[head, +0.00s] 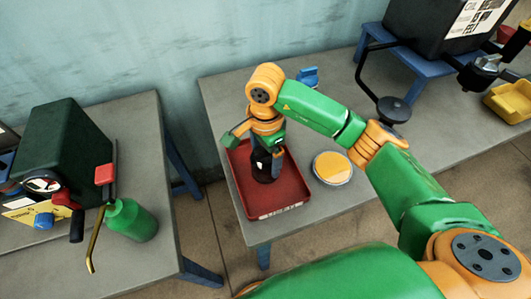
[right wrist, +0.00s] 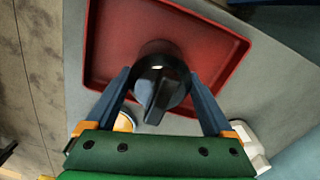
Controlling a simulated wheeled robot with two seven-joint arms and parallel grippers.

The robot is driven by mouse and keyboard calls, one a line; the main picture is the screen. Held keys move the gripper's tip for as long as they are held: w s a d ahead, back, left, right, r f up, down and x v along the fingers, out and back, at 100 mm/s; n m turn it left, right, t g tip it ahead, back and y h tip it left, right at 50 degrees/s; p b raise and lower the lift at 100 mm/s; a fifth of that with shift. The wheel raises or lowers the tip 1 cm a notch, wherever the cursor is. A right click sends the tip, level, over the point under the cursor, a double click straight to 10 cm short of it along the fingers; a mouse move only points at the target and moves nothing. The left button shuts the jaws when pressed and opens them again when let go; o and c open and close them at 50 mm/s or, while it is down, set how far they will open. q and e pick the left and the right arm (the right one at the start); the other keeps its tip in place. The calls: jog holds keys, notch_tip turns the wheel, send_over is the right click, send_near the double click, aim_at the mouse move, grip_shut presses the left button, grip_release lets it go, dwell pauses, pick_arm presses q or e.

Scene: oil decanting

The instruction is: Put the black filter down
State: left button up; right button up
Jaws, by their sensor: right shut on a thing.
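My right gripper (head: 266,156) reaches down over the red tray (head: 292,192) on the middle table. Its blue fingers are shut on the black filter (head: 262,172), one on each side. My left gripper is not in view.
A round dish with yellow contents (head: 332,168) stands right of the tray. A small blue object (head: 308,77) is behind. On the left table are a dark green box (head: 62,150) and a green bottle (head: 130,220). A black tank (head: 440,28) stands on a blue stand at right.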

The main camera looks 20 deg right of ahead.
jog(key=shift+f, duration=0.15)
jog(key=shift+f+b, duration=0.2)
jog(key=shift+b, duration=0.15)
jog(key=o, duration=1.3)
jog(key=shift+r, duration=0.4)
notch_tip(320, 180, up, 12)
jog(key=shift+f, duration=0.15)
